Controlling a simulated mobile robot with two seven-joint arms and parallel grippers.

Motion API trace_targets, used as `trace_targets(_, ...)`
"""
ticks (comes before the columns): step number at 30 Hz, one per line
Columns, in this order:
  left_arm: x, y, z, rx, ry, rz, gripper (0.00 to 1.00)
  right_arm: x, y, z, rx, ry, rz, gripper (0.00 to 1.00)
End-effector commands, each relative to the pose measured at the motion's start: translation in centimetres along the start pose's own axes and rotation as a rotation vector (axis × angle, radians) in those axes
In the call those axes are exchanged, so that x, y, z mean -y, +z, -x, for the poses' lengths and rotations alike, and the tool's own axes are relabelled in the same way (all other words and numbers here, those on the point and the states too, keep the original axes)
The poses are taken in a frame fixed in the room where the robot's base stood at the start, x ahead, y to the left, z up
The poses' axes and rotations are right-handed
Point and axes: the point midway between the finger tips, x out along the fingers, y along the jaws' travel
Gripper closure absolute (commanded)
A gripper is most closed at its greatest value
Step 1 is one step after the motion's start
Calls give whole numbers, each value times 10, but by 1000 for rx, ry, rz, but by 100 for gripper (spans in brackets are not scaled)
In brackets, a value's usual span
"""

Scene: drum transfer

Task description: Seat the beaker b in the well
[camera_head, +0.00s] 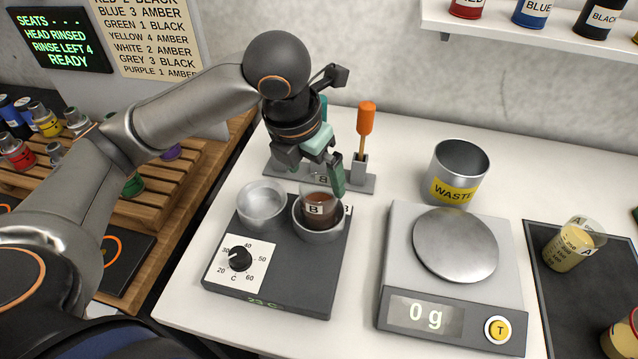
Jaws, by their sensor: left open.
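Beaker b (321,213), clear with brown liquid and a B label, stands about upright inside the round well (319,237) at the right of the dark heater block. Its lower part is hidden by the well's rim, so I cannot tell whether it rests on the bottom. My left gripper (329,163) is open with green fingertips, just above and behind the beaker. One finger reaches down beside the beaker's back right rim; whether it touches is unclear. My right gripper is not in view.
The heater block (225,272) has a dial and a second round well (262,205) at left. A rack (358,183) holding an orange-handled tool stands behind. A waste can (460,170), a scale (455,245) reading 0 g and beaker A (568,249) on a dark mat are right.

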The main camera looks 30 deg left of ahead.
Motion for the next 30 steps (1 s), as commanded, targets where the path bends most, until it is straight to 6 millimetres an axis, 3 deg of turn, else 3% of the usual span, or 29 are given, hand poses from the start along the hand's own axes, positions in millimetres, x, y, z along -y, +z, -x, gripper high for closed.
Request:
trace_targets(3, 0, 1, 23, 2, 1, 0, 0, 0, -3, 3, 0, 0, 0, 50)
trace_targets(9, 0, 0, 39, 0, 1, 1, 0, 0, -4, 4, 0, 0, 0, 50)
trace_targets(30, 0, 0, 40, -2, 0, 1, 0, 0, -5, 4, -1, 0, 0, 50)
